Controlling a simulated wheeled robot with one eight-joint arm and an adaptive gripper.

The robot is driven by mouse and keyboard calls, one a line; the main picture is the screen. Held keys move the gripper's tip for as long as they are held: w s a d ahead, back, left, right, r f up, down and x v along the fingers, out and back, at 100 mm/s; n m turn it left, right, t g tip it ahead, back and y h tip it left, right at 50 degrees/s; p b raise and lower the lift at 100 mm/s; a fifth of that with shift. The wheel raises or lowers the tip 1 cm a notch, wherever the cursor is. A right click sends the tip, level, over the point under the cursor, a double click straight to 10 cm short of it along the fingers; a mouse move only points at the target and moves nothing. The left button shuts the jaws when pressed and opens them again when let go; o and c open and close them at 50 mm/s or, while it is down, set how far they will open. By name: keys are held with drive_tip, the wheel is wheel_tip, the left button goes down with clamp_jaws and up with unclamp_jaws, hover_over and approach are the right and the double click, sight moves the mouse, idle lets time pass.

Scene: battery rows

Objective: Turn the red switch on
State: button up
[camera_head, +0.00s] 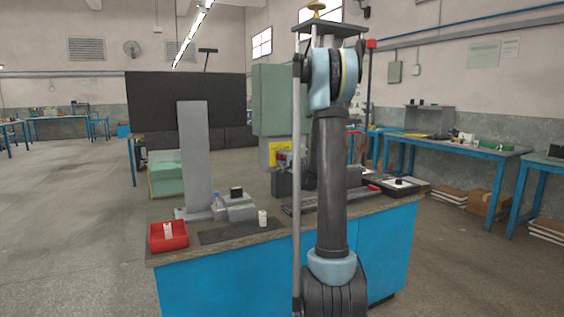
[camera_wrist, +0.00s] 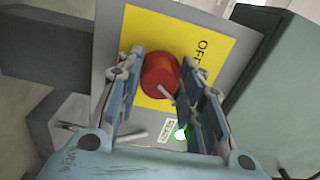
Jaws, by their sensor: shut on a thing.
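The red switch (camera_wrist: 160,76) is a round red knob on a yellow plate (camera_wrist: 146,36) set on a grey panel, seen in the wrist view. My gripper (camera_wrist: 162,72) has its two fingers on either side of the knob and is shut on it. A pale pointer mark shows on the knob's lower right. Letters starting "OF" stand right of the knob, partly behind the right finger. A small green light (camera_wrist: 181,133) glows below the knob. In the head view, the yellow plate (camera_head: 266,153) is partly visible and my arm and gripper hide much of the switch.
A green cabinet (camera_head: 277,99) stands beside the panel. Clear floor lies to the left.

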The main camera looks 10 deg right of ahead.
drive_tip(key=shift+m, duration=1.3)
drive_tip(key=o, duration=1.1)
drive_tip(key=shift+c, duration=0.2)
drive_tip(key=v, duration=1.2)
drive_tip(key=shift+f, duration=0.1)
